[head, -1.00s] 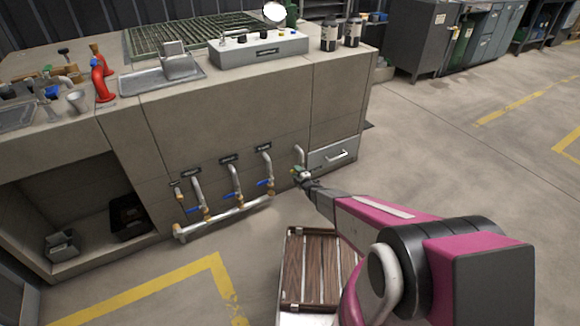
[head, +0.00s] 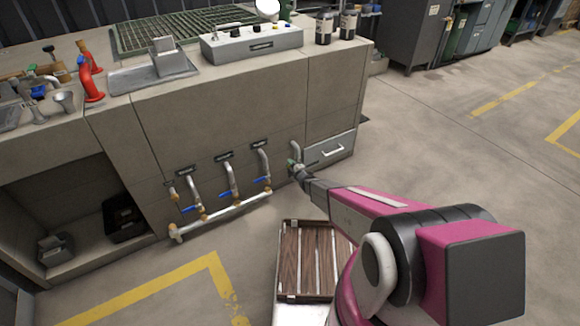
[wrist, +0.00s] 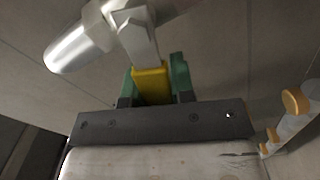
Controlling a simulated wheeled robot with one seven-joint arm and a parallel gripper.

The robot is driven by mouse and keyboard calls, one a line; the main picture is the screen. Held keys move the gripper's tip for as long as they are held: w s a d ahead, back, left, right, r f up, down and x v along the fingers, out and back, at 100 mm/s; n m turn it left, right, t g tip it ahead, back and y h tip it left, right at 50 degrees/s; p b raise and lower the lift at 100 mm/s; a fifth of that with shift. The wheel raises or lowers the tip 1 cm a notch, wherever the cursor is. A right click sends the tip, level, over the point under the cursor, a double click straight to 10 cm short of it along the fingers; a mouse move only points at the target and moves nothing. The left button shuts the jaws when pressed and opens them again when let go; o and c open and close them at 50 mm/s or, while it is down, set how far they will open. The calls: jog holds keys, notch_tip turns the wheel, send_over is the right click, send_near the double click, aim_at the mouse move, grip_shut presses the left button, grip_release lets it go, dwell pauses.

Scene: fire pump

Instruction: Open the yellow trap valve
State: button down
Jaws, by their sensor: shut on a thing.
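The yellow trap valve handle (wrist: 151,84) shows in the wrist view, below a silver pipe fitting (wrist: 136,35). My gripper (wrist: 154,80) has its green fingertips on either side of the yellow handle and is shut on it. In the head view my gripper (head: 297,169) is at the lower end of a short silver pipe (head: 296,150), left of the drawer at the cabinet's right end. There the yellow handle is too small and too covered by my gripper to make out.
To the left, several pipes with blue-handled valves (head: 232,194) join a low silver manifold (head: 222,218). A drawer (head: 330,150) with a handle is close on the right. A slatted wooden tray (head: 292,262) lies below my arm. The floor to the right is clear.

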jog(key=shift+w+d+r+m, duration=0.15)
jog(key=shift+r+m, duration=0.25)
jog(key=shift+m, duration=0.55)
jog(key=shift+w+d+r+m, duration=0.1)
jog(key=shift+d+r+m, duration=0.25)
jog(key=shift+m, duration=0.6)
jog(key=shift+a, duration=0.1)
jog(key=c, duration=1)
grip_release()
jog(key=shift+o, duration=0.2)
